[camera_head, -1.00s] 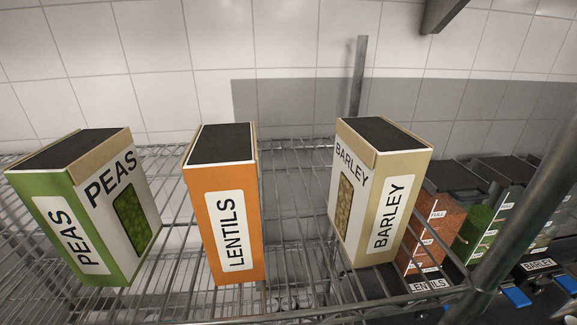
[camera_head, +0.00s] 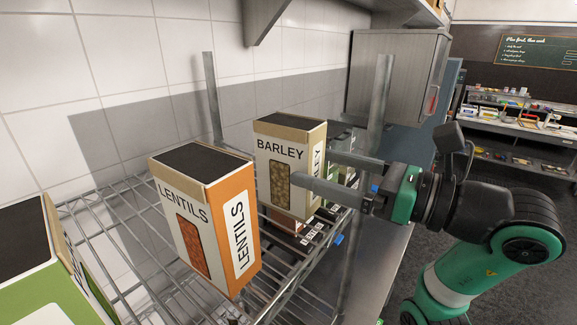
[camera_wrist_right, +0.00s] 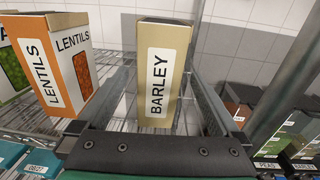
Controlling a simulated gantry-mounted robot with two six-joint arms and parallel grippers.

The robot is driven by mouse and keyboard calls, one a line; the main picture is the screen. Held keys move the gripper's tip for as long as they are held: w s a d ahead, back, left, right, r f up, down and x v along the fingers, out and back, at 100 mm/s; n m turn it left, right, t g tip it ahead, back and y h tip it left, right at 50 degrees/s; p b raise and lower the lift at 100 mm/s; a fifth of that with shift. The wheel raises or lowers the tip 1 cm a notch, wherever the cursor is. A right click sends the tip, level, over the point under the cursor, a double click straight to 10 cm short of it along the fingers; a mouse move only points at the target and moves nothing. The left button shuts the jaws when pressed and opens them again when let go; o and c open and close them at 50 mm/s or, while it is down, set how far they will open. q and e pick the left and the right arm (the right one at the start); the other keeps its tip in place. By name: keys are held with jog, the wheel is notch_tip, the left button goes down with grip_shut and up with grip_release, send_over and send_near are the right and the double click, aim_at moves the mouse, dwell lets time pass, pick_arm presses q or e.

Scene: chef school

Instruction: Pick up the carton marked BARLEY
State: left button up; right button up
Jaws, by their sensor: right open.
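The BARLEY carton (camera_head: 282,150), tan and white with a dark top and a grain window, stands upright on the wire shelf. In the right wrist view the carton (camera_wrist_right: 160,75) stands between my two fingers, its BARLEY label facing me. My right gripper (camera_head: 312,170) is open, reaching in from the right at the carton. One finger overlaps its windowed face in the head view; the other passes beyond its right side. I cannot tell whether either finger touches it. My left gripper is not in view.
The orange LENTILS carton (camera_head: 205,210) stands left of BARLEY on the wire shelf (camera_head: 140,235). A green carton (camera_head: 60,285) is nearer at the left. A metal post (camera_head: 378,105) rises behind my right gripper. Smaller labelled bins (camera_wrist_right: 245,105) sit to the right in the wrist view.

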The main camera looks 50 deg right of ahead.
aim_at(290, 157)
jog(key=shift+w+a, duration=0.2)
jog(key=shift+w, duration=0.85)
jog(key=shift+w+a, duration=0.2)
jog(key=shift+w, duration=0.8)
jog(key=shift+w+a, duration=0.2)
jog(key=shift+w, duration=0.85)
grip_shut()
jog(key=shift+r, duration=0.1)
